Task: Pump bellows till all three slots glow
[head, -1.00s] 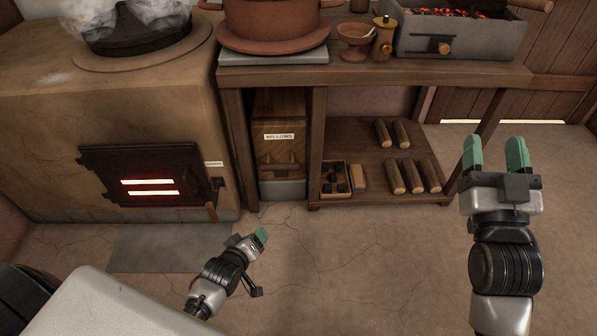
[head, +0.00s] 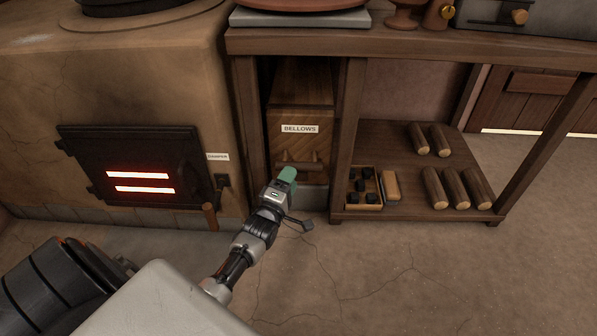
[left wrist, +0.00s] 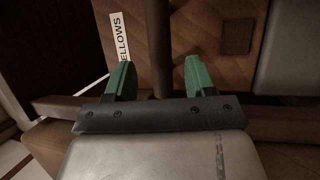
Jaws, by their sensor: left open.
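The bellows (head: 290,145) is a wooden box with a BELLOWS label, set under the bench beside the stove. It has a wooden handle bar (head: 297,166) low on its front. My left gripper (head: 286,177) is open in front of this handle and hides part of it. In the left wrist view, the bar (left wrist: 160,45) lies between the spread green fingers (left wrist: 156,68), neither clearly gripping it. The black stove door (head: 130,150) shows two slots (head: 140,176) glowing red-orange; no third glowing slot shows. My right gripper is out of view.
A damper lever (head: 210,217) hangs right of the stove door, near my left arm. The bench's lower shelf (head: 390,209) holds several logs (head: 455,187) and a small box of dark lumps (head: 362,190). The floor in front is clear.

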